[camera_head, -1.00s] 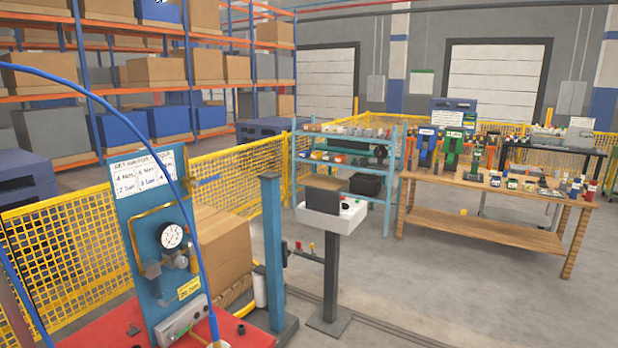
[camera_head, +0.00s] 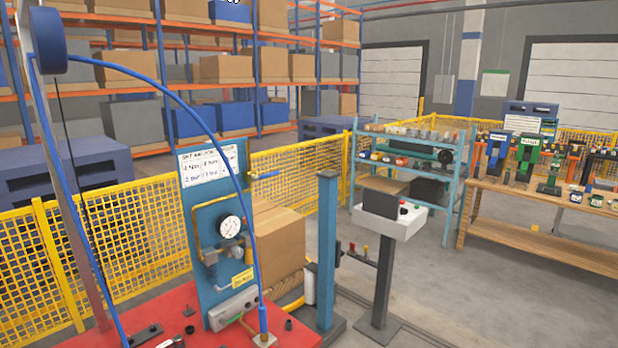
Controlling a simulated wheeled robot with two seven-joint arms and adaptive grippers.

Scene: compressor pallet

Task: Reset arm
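Neither of my arms nor grippers shows in the head view. A blue panel (camera_head: 211,226) stands upright on a red base (camera_head: 165,308) at the lower left. It carries a round white gauge (camera_head: 230,227), a handwritten sign (camera_head: 207,163) and a small yellow label (camera_head: 242,277). A blue hose (camera_head: 222,146) arcs down in front of the panel from a dark blue reel (camera_head: 47,40) at the upper left.
A grey pedestal with a control box (camera_head: 390,220) and a blue post (camera_head: 327,245) stand right of the panel. Yellow mesh fence (camera_head: 120,230) runs behind. A blue shelf cart (camera_head: 448,195) and wooden workbench (camera_head: 540,250) stand farther right. The floor (camera_head: 500,310) at the lower right is clear.

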